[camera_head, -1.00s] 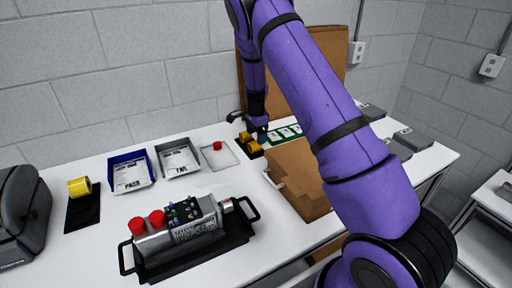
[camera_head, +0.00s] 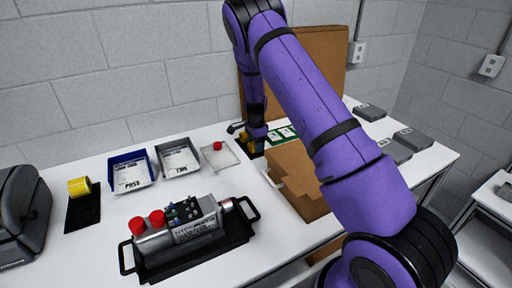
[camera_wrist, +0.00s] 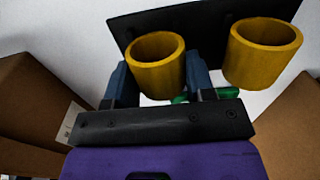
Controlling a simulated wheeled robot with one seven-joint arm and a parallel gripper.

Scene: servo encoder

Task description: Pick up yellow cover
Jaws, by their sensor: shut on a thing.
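Two hollow yellow cylindrical covers show in the wrist view, a left one (camera_wrist: 157,75) and a right one (camera_wrist: 262,62). Both are at a black plate (camera_wrist: 205,22). My gripper (camera_wrist: 158,66) has one blue finger on each side of the left cover and is shut on it. The right cover stands apart, outside the fingers. In the head view my gripper (camera_head: 256,132) is at the back of the table, and the covers are mostly hidden behind it. Whether the held cover is clear of the plate cannot be told.
Cardboard boxes stand close on both sides in the wrist view, left (camera_wrist: 35,105) and right (camera_wrist: 290,125). The blue PASS tray (camera_head: 131,172), the grey tray (camera_head: 178,158) and a device with red caps (camera_head: 190,228) stand to the left. A yellow roll (camera_head: 79,186) lies farther left.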

